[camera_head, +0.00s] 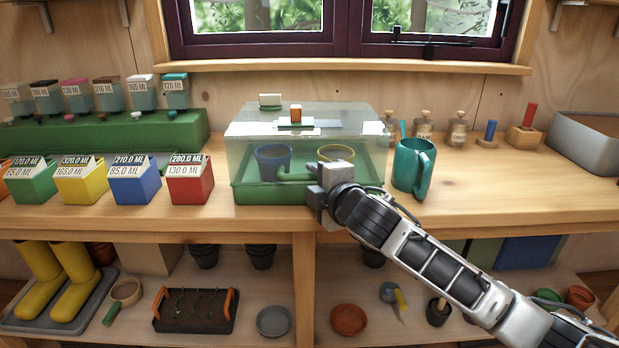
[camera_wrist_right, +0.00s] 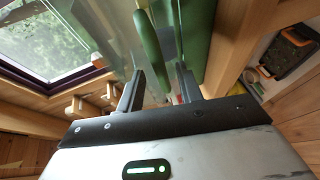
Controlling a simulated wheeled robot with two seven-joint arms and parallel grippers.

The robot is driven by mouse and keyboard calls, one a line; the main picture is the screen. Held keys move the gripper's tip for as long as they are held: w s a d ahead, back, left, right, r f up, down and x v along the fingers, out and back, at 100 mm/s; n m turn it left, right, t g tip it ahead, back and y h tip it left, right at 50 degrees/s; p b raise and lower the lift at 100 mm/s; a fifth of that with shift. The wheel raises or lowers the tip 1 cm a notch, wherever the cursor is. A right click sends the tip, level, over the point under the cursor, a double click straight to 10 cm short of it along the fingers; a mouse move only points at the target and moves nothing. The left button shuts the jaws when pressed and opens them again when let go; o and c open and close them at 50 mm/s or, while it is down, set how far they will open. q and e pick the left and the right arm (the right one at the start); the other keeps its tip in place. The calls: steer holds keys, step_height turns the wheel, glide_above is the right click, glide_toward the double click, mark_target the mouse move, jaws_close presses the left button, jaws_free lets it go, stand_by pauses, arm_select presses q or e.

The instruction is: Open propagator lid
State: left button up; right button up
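The propagator has a clear lid (camera_head: 240,130) resting closed on a green base (camera_head: 250,193) on the workbench. A green handle (camera_head: 292,174) runs along the front of the lid. Two pots, one blue (camera_head: 272,150) and one yellow-rimmed (camera_head: 337,153), show through the lid. My right gripper (camera_head: 316,190) is at the front of the lid, by the right end of the handle. In the right wrist view the fingers (camera_wrist_right: 160,72) are apart, with the green handle (camera_wrist_right: 148,38) at or just beyond the gap; contact is unclear. My left gripper is out of view.
A teal mug (camera_head: 412,167) stands close to the right of the propagator. Coloured labelled boxes, the nearest red (camera_head: 190,184), stand to its left. Small corked bottles (camera_head: 424,127) are behind the mug. A window (camera_head: 345,30) is behind the bench. Bare bench lies at front right.

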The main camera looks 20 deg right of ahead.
steer(key=shift+x, duration=1.5)
steer(key=shift+c, duration=0.4)
